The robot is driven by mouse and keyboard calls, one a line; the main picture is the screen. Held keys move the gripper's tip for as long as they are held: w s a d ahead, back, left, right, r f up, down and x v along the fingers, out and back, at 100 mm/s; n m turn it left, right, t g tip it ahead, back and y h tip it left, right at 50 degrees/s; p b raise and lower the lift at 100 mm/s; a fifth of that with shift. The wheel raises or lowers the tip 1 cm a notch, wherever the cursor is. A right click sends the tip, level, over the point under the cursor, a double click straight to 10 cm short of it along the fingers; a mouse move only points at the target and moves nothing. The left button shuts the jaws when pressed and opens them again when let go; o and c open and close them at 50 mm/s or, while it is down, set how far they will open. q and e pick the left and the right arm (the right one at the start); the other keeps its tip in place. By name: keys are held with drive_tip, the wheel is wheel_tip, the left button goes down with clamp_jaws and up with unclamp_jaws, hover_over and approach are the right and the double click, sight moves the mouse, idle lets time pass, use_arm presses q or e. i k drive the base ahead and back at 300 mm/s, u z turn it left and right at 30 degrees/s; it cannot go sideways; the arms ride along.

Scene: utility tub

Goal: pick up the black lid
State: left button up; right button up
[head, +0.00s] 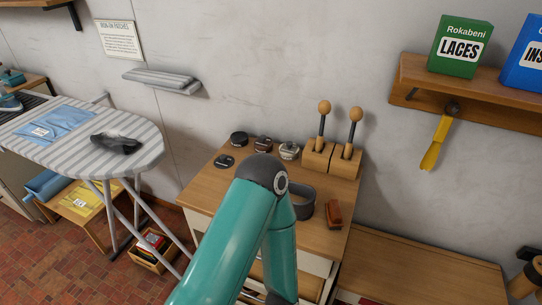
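A flat black disc with a pale marking, which looks like the black lid (224,161), lies on the wooden cabinet top (200,188), near its left edge. It is in plain view, left of my raised teal arm. Behind it stands a round black tin (239,139). The teal arm rises from the bottom of the head view, bends at a dark elbow over the cabinet and runs back down. Neither gripper shows, so what they hold cannot be seen.
Beside the lid are a dark red-brown tin (262,144) and a silver-topped tin (289,151). A wooden block with two knobbed handles (318,158), a dark grey round container (303,201) and a brown brush (334,214) stand farther right. An ironing board (75,160) is at left.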

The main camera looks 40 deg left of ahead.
sight(224, 161)
drive_tip(key=u, duration=1)
drive_tip(key=i, duration=0.1)
drive_tip(key=z, duration=1.8)
drive_tip(key=k, duration=1.7)
drive_tip(key=u, duration=0.75)
drive_tip(key=i, duration=0.75)
drive_tip(key=u, duration=0.25)
